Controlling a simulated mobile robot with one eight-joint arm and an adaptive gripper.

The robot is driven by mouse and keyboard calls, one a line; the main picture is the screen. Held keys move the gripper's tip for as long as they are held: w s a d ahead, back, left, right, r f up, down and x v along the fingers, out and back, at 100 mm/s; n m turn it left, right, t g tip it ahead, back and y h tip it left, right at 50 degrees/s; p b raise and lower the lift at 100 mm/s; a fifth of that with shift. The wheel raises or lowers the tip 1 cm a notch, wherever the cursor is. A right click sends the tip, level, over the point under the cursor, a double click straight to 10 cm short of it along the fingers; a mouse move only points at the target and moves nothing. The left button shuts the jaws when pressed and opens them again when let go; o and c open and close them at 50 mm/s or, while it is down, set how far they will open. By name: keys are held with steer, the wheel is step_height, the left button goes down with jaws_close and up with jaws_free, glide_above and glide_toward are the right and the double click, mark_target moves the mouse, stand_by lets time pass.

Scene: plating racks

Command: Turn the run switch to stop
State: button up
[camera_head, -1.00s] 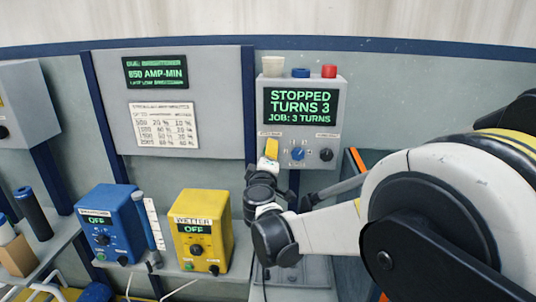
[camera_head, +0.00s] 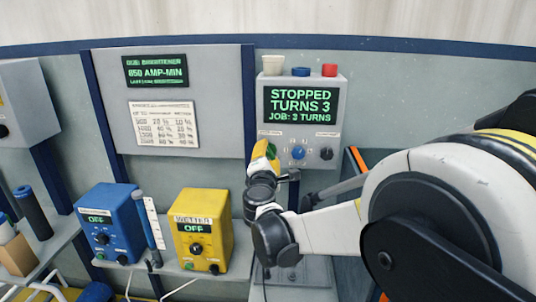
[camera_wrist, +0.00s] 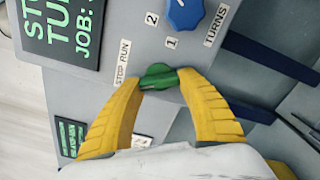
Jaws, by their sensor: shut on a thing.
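The run switch is a green knob (camera_wrist: 158,77) under a "STOP RUN" label (camera_wrist: 122,64) on the grey control box (camera_head: 335,108). My gripper (camera_wrist: 160,80) has its yellow fingers closed on the green knob from both sides in the wrist view. In the head view my gripper (camera_head: 268,152) is at the lower left of the box, and a bit of green shows by its fingers. The display (camera_head: 301,105) reads "STOPPED, TURNS 3, JOB: 3 TURNS". The knob's exact pointing direction is hard to tell.
A blue turns knob (camera_wrist: 184,14) and a black knob (camera_head: 326,154) are beside the switch. A cream, a blue and a red cap sit on the box. Blue (camera_head: 110,226) and yellow (camera_head: 203,232) units stand on the shelf at lower left.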

steer(key=shift+n, duration=0.6)
steer(key=o, duration=1.2)
steer(key=shift+c, duration=0.2)
steer(key=s, duration=1.2)
steer(key=shift+a, duration=0.15)
